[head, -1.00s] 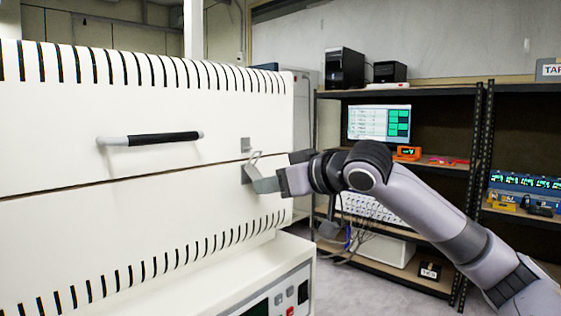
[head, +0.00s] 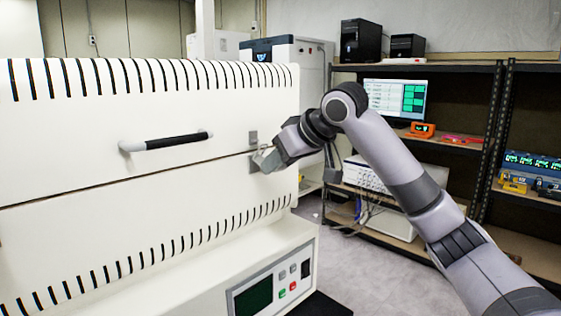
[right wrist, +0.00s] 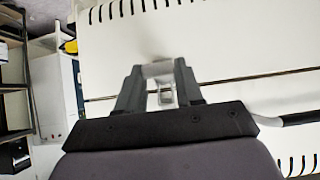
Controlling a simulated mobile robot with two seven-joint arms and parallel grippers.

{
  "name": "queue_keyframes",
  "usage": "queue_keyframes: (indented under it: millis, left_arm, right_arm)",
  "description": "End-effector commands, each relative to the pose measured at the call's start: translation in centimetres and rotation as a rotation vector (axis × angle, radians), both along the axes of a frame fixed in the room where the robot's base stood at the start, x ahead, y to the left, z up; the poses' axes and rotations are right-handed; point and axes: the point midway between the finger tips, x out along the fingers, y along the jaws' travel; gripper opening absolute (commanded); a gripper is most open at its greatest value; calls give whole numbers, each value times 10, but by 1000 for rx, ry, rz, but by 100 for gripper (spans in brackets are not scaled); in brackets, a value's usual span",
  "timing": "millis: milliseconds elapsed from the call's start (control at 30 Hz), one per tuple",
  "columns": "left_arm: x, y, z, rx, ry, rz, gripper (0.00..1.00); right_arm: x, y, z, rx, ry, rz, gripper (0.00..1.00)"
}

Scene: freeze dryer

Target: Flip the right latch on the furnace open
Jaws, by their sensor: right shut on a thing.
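The white furnace (head: 90,185) fills the left of the head view, with a horizontal seam between its upper and lower parts. The right latch sits at the seam's right end, with a small grey plate (head: 253,137) above the seam and its lower part partly hidden by my gripper. My right gripper (head: 267,159) is at this latch, its fingers pointing left and down. In the right wrist view the gripper (right wrist: 160,78) has the metal latch (right wrist: 163,88) between its fingers and is shut on it. My left gripper is not in view.
A black-and-white bar handle (head: 168,142) sticks out of the furnace front, left of the latch. A control panel (head: 270,288) is below. Shelves with a monitor (head: 396,98) and instruments stand behind my right arm.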

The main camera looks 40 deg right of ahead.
Motion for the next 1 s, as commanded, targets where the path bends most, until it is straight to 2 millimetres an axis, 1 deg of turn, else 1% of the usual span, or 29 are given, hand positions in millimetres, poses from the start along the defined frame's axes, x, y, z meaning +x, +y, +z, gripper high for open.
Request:
queue_keyframes:
  millis: [367, 400, 433, 467, 767, 867, 1000]
  left_arm:
    - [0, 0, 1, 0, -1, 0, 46]
    - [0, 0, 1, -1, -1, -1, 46]
    - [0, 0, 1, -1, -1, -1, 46]
    - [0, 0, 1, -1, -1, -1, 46]
    - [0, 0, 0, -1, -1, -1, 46]
    - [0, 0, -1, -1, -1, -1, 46]
    - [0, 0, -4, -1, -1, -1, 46]
  right_arm:
    - [0, 0, 1, 0, 2, -1, 0]
    - [0, 0, 1, 0, 2, -1, 46]
    - [0, 0, 1, 0, 2, -1, 56]
    - [0, 0, 1, 0, 2, -1, 62]
    - [-1, 0, 1, 0, 2, -1, 62]
    - [-7, -1, 7, -1, -1, -1, 62]
    - [-24, -3, 22, -1, -3, 0, 62]
